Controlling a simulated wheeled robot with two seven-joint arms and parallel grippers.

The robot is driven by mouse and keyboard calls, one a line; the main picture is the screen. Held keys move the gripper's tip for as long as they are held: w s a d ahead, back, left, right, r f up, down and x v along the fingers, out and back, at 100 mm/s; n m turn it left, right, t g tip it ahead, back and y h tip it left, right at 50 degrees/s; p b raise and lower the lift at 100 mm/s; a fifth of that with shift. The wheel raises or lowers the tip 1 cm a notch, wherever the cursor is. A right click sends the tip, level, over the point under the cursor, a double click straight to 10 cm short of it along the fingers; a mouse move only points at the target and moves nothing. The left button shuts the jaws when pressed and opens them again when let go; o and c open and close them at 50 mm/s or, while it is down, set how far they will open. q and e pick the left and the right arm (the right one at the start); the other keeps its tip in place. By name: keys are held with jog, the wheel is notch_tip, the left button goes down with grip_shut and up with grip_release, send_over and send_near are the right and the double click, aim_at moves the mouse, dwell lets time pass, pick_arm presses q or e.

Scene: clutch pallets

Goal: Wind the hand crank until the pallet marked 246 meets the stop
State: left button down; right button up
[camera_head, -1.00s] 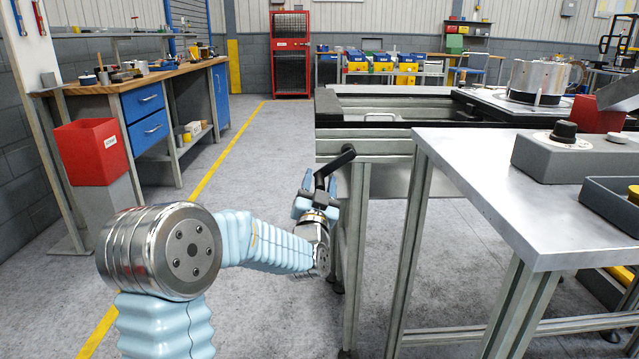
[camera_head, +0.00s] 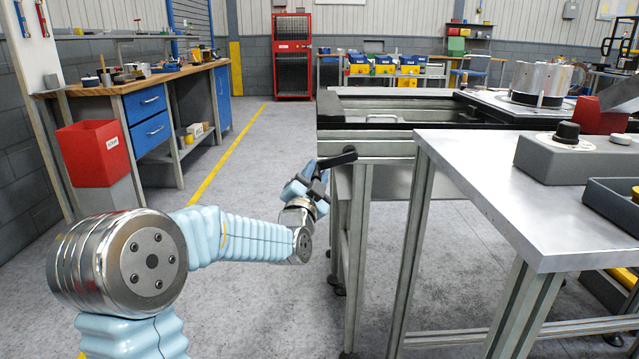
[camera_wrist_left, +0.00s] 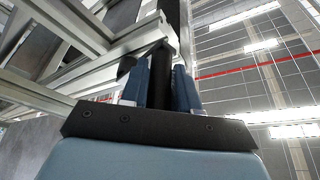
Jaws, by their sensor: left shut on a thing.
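The hand crank (camera_head: 338,158) is a black arm at the near left corner of the conveyor frame, and it points left and slightly down. My left gripper (camera_head: 308,188) is shut on the crank's black handle. In the left wrist view the handle (camera_wrist_left: 161,72) stands between the two blue fingers (camera_wrist_left: 162,90). A silver drum-shaped part (camera_head: 540,82) stands on a flat plate at the far right of the conveyor. I cannot read any pallet mark, and I cannot make out the stop. My right gripper is out of view.
A steel table (camera_head: 480,180) with a grey control box (camera_head: 570,160) and a dark tray (camera_head: 612,203) stands at the right. A red bin (camera_head: 92,155) and a wooden workbench (camera_head: 130,83) are at the left. The floor between is clear.

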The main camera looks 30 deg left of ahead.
pick_arm(q)
jog(key=shift+a+r, duration=0.1)
jog(key=shift+r, duration=0.2)
jog(key=c, duration=0.9)
grip_release()
jog(key=shift+f, duration=0.1)
jog(key=shift+s, duration=0.1)
jog(key=b+v, duration=0.2)
jog(key=v, duration=1.1)
jog(key=shift+s+d+f, duration=0.1)
jog(key=shift+s+d, duration=0.1)
jog(key=shift+s, duration=0.1)
